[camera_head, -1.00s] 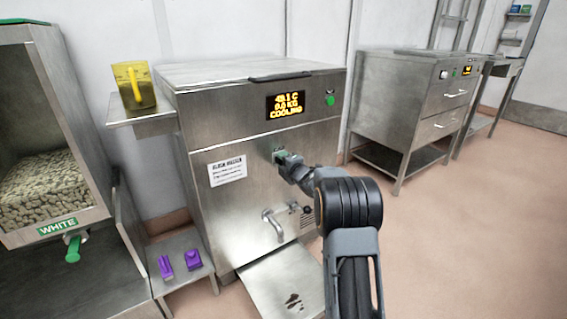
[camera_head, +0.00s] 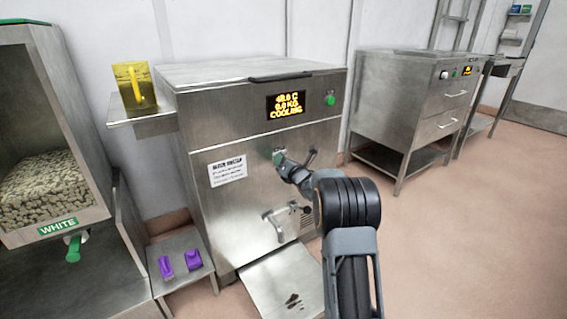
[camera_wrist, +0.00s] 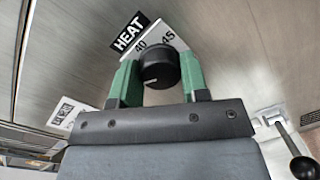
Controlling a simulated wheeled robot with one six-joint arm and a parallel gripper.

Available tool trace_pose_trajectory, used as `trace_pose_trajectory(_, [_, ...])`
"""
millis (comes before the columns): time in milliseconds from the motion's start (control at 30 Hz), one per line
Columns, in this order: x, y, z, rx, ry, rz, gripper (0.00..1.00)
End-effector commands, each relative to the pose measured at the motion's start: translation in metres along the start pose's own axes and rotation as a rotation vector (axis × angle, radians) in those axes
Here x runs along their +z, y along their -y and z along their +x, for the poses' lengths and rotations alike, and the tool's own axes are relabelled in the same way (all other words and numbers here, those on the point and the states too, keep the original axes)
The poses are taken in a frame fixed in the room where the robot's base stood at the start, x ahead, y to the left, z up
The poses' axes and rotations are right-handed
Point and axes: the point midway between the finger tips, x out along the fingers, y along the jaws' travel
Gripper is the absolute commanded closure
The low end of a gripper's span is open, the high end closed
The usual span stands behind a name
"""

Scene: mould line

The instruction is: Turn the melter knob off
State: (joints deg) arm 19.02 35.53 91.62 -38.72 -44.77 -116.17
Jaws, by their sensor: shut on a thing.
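The melter (camera_head: 255,165) is a steel cabinet with an orange display (camera_head: 286,105) that reads COOLING. In the wrist view, the round black melter knob (camera_wrist: 158,70) sits beside a HEAT label (camera_wrist: 131,34) and a scale marked 40 and 45. A pale mark on the knob points towards the picture's lower left, away from those numbers. My gripper (camera_wrist: 158,82) is shut on the knob, one green finger on each side. In the head view my gripper (camera_head: 279,157) is at the melter's front and hides the knob.
A tap (camera_head: 272,222) sticks out below my gripper, above a sloping tray (camera_head: 272,280). A yellow jug (camera_head: 133,86) stands on the left side shelf. Purple items (camera_head: 193,260) lie on a low stand. The floor to the right is open.

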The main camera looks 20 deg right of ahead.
Motion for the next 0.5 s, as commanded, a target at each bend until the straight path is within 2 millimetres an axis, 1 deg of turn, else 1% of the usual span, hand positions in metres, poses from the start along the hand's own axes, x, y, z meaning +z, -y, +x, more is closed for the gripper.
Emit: trace_pose_trajectory(500, [-0.0020, 0.0009, 0.0000, 0.023, 0.022, -0.486, 0.82])
